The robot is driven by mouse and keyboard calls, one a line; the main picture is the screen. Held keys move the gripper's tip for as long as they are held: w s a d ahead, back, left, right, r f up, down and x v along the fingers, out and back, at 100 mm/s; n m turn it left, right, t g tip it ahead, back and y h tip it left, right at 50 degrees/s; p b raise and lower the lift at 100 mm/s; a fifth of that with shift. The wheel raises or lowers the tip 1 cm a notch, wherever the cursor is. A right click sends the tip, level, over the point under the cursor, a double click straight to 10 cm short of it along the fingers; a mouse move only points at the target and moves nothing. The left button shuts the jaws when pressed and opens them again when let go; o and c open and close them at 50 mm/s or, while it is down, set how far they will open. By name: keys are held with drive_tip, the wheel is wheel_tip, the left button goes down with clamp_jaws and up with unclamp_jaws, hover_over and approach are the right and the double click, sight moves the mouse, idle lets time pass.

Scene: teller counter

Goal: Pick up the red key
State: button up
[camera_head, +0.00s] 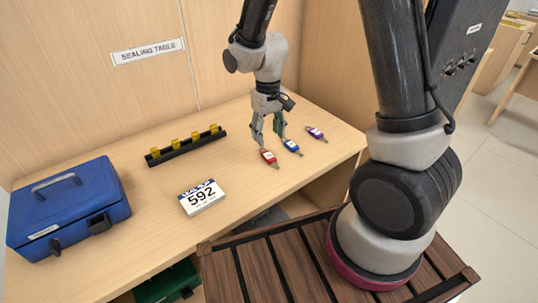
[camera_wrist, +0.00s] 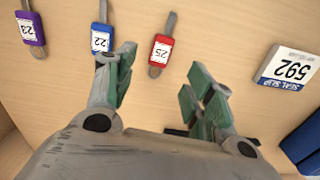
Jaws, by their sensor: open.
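The red key (camera_head: 268,156) lies on the wooden table, with a white label reading 25. In the wrist view the red key (camera_wrist: 160,52) lies ahead of the space between my fingers, with its metal shank pointing away. My gripper (camera_head: 267,138) is open and empty, pointing down behind the red key in the head view. In the wrist view my gripper (camera_wrist: 160,82) shows two green-padded fingers spread apart. The blue key (camera_wrist: 101,40), labelled 22, lies just beyond the left fingertip. The purple key (camera_wrist: 30,28), labelled 23, lies farther left.
A white card reading 592 (camera_head: 201,197) lies left of the keys. A black rack with yellow pieces (camera_head: 186,146) stands toward the back. A blue case (camera_head: 68,208) stands at the far left. Bare tabletop surrounds the red key except on the blue key's side.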

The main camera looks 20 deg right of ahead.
sight(269, 155)
drive_tip(key=shift+a+f, duration=0.15)
drive_tip(key=shift+f, duration=0.2)
wheel_tip(269, 155, down, 7)
drive_tip(key=shift+s, duration=0.15)
drive_tip(key=c, duration=1)
